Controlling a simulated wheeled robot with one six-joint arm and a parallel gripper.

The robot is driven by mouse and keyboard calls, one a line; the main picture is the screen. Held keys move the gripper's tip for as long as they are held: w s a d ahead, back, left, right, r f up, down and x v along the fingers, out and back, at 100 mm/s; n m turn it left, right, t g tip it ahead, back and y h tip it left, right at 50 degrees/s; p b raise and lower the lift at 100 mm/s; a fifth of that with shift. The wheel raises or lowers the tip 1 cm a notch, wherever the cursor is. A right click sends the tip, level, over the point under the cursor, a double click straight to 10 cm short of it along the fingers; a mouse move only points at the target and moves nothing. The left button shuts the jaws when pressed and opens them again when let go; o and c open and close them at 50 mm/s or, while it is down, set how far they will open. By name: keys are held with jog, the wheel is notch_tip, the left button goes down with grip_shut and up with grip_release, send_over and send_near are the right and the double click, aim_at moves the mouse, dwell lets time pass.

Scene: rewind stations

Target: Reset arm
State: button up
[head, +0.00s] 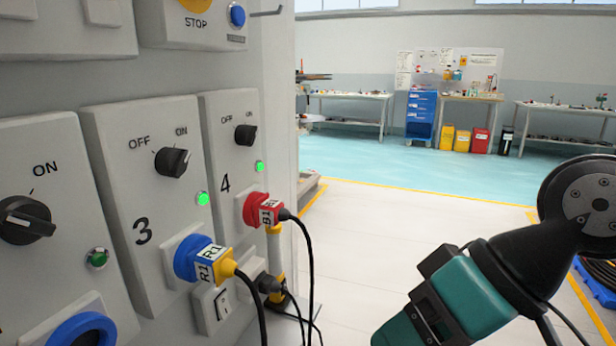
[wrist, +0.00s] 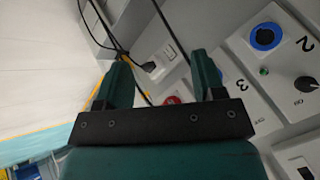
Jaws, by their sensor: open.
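My gripper is attached to my teal and black arm, which reaches in from the right of the head view; its fingers cannot be made out there. In the wrist view my gripper (wrist: 160,60) shows two teal fingers spread apart with nothing held between them. The fingers point towards the lower part of the switch panels. A red plug (wrist: 172,100) shows beyond the gap between them. It is also in the head view, where the red plug (head: 263,209) sits in panel 4, apart from my arm.
Panel 3 (head: 120,190) holds a blue and yellow plug (head: 205,260); green lamps (head: 203,198) glow on panels 3 and 4. Black cables (head: 308,270) hang below the plugs. An empty blue socket (wrist: 265,37) is near the number 2. Open floor (head: 370,230) lies between panels and arm.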

jog(key=s+d+f+n+g+h, duration=0.1)
jog(key=s+d+f+h, duration=0.15)
jog(key=d, duration=0.25)
notch_tip(320, 180, up, 16)
jog(key=p, duration=1.5)
jog(key=shift+w, duration=0.1)
